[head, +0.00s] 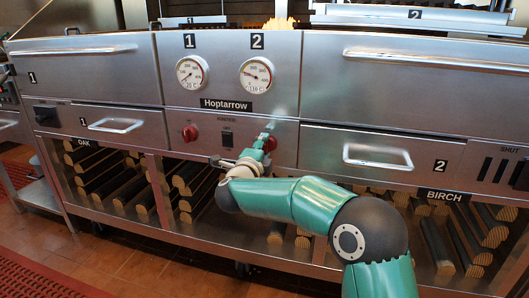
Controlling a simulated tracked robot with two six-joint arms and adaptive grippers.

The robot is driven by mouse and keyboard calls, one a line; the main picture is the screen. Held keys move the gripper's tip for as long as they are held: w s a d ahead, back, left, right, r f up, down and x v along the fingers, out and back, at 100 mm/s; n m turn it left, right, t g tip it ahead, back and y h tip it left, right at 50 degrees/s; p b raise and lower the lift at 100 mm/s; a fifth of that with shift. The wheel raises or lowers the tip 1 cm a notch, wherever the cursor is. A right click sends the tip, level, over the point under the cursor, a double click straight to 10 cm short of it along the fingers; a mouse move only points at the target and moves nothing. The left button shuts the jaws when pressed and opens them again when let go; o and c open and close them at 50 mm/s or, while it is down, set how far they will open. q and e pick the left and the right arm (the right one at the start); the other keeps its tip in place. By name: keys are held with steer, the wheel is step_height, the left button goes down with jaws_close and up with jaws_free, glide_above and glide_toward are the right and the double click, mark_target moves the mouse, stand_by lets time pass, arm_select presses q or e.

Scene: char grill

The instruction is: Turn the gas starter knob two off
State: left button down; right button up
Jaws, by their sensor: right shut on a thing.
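The gas starter knob two is a red knob (270,144) on the steel front panel, below gauge two. My right gripper (262,146) is at this knob and shut on it; the fingers cover part of it. The knob's exact turn angle cannot be read at this size. A matching red knob (190,132) sits to the left, below gauge one, untouched. Flames (281,23) show at the top behind the panel, above gauge two. My left gripper is not in view.
Between the knobs is a black switch (227,139). Gauge one (191,73) and gauge two (256,76) sit above. A drawer handle (377,157) juts out at right, another (113,125) at left. Open shelves below hold firewood (437,245).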

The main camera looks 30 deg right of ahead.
steer(key=shift+f, duration=0.3)
steer(key=o, duration=1.1)
steer(key=shift+o, duration=0.2)
steer(key=shift+r, duration=0.15)
steer(key=v, duration=1.2)
